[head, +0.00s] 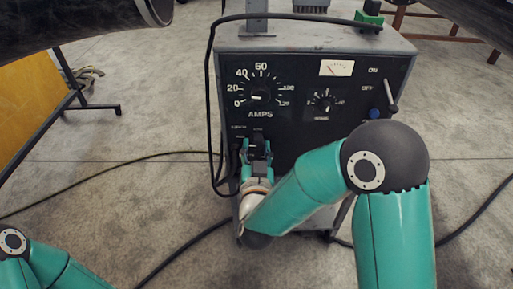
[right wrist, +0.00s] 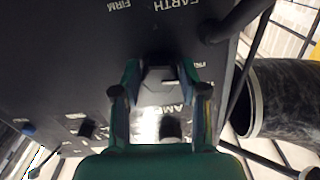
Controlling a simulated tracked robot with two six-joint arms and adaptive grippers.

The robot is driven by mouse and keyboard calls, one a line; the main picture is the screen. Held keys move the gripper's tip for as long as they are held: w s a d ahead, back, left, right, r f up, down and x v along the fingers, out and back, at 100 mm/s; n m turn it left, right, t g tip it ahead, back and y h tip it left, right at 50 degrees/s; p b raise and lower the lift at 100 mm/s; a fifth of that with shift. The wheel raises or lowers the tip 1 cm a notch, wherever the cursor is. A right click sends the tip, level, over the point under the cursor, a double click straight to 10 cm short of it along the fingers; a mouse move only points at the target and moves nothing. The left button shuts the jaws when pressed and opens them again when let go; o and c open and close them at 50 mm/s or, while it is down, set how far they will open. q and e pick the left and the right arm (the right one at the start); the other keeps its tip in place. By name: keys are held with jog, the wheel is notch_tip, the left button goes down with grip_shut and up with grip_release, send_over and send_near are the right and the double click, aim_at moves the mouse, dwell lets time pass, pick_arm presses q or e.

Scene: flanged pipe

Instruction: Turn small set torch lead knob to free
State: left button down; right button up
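The dark welding set (head: 310,70) stands ahead with its control panel facing me. A black knob (head: 258,146) sits low on the left of the panel, under the AMPS dial; its label is too small to read, so I cannot confirm it is the torch lead knob. My right gripper (head: 257,150) reaches up to it, one finger on each side. In the right wrist view the dark knob (right wrist: 160,78) shows between the fingertips of the right gripper (right wrist: 160,72). The fingers are spread; no firm contact is visible. My left gripper is out of view.
The AMPS dial (head: 259,95), a smaller dial (head: 324,102), a meter (head: 336,68) and a blue knob (head: 375,113) are on the panel. A black cable (head: 210,110) hangs down its left side. More cables cross the concrete floor. A yellow board (head: 30,95) stands at left.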

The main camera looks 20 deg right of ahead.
jog(key=c, duration=0.6)
jog(key=shift+n+b, duration=0.3)
jog(key=shift+n, duration=0.1)
jog(key=shift+c, duration=0.2)
jog(key=shift+n, duration=0.6)
jog(key=o, duration=1.2)
jog(key=shift+c, duration=0.2)
jog(key=shift+s, duration=0.1)
jog(key=v, duration=0.7)
jog(key=shift+s, duration=0.2)
